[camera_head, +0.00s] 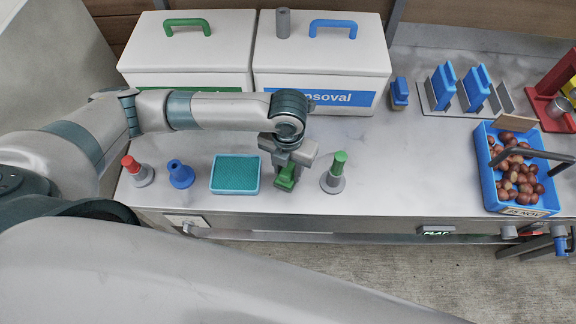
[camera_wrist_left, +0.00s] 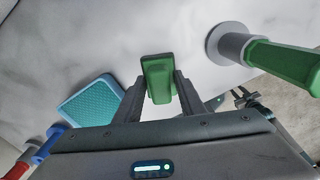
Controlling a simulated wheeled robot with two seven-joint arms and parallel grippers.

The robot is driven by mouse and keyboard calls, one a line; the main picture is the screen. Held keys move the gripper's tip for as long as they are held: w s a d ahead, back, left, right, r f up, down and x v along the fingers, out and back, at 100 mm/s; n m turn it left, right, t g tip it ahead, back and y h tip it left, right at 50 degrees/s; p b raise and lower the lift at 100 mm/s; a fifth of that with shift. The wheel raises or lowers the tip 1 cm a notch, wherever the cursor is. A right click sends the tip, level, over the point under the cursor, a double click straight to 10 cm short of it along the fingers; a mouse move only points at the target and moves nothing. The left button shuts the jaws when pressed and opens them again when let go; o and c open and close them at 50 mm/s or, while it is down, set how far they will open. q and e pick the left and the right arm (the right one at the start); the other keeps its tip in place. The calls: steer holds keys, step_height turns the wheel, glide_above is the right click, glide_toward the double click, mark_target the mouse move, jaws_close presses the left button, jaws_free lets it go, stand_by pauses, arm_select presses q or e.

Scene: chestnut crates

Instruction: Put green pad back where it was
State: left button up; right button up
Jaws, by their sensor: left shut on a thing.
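The green pad (camera_wrist_left: 158,80) is a small block between the fingers of my left gripper (camera_wrist_left: 154,95) in the left wrist view. In the head view the left gripper (camera_head: 287,170) points down over the counter's front part, shut on the green pad (camera_head: 285,180). The pad is at or just above the counter; I cannot tell whether it touches. A teal tray (camera_head: 235,174) lies left of the gripper, and a green-handled stamp (camera_head: 335,172) stands close on its right.
A blue stamp (camera_head: 180,174) and a red stamp (camera_head: 137,171) stand left of the tray. Two white lidded boxes (camera_head: 190,50) (camera_head: 322,55) stand behind. A rack with blue pads (camera_head: 460,90) and a blue crate of chestnuts (camera_head: 488,170) are at right.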

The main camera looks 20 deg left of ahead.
mark_target(289, 168)
arm_select(q)
steer(key=shift+f, duration=0.15)
steer(key=o, duration=1)
steer(key=shift+w+r, duration=0.1)
steer(key=shift+r, duration=0.5)
steer(key=shift+r+b, duration=1.75)
steer(key=shift+r, duration=3.8)
